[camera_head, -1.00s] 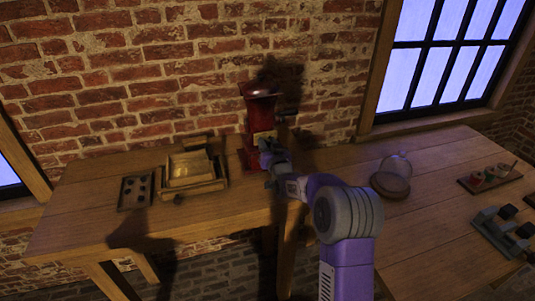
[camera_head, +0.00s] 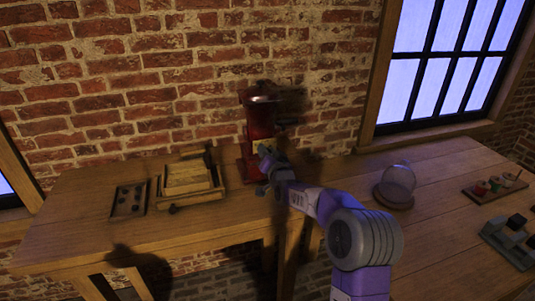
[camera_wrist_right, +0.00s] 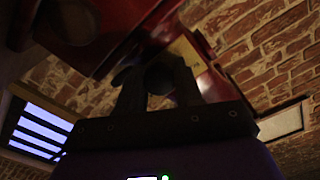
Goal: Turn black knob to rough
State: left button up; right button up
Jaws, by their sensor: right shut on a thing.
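A red grinder-like machine (camera_head: 259,122) stands upright at the back of the wooden table in the head view, against the brick wall. My right gripper (camera_head: 265,163) is at its front, low on the body. In the right wrist view, the red body (camera_wrist_right: 110,35) fills the upper part, with a pale yellowish label (camera_wrist_right: 186,50) on it. The dark round knob (camera_wrist_right: 160,76) sits between the two fingers of my right gripper (camera_wrist_right: 158,84), which is shut on it. The knob's setting cannot be read in this dark view. My left gripper is not in view.
A wooden box (camera_head: 190,185) and a dark tray with holes (camera_head: 129,199) lie left of the machine. The table front is clear.

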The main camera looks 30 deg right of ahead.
jog(key=shift+r, duration=0.1)
jog(key=o, duration=1)
jog(key=v, duration=0.7)
jog(key=shift+s+a, duration=0.1)
jog(key=shift+s, duration=0.15)
